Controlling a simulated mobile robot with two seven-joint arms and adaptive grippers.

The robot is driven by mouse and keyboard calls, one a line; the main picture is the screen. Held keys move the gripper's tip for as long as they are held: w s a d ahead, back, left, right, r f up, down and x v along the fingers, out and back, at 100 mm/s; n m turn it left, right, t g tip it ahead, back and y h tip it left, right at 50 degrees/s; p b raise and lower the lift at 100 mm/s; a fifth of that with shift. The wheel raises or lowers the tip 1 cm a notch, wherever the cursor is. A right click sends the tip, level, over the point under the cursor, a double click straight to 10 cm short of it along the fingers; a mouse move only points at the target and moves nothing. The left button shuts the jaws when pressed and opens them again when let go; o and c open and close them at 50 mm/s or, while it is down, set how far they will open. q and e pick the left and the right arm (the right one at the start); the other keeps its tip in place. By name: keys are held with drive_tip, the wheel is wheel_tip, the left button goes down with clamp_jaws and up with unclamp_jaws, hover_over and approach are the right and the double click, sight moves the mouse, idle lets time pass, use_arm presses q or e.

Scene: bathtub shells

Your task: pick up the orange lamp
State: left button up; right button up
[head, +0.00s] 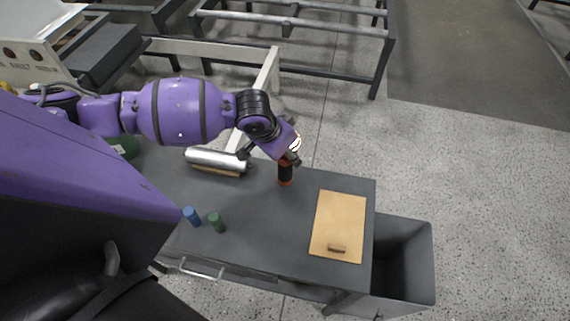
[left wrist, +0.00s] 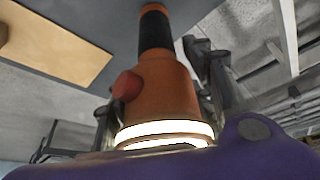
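The orange lamp (head: 285,170) stands upright on the dark grey table (head: 265,235), near its far edge. It has a black grip section, and its lit end is up by my left gripper (head: 280,150). In the left wrist view the lamp's orange body (left wrist: 160,90) fills the middle, with a round orange knob on its side and glowing white rings nearest the camera. The fingers of my left gripper (left wrist: 160,100) lie on either side of the lamp, close to its body. Whether they press on it cannot be told. My right gripper is not in view.
A silver cylinder (head: 215,159) lies left of the lamp. Blue (head: 191,216) and green (head: 216,222) small cylinders stand near the front. A tan board (head: 339,226) lies to the right, beside an open grey bin (head: 405,260). Metal frames (head: 290,30) stand behind.

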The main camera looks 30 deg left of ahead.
use_arm(q)
clamp_jaws()
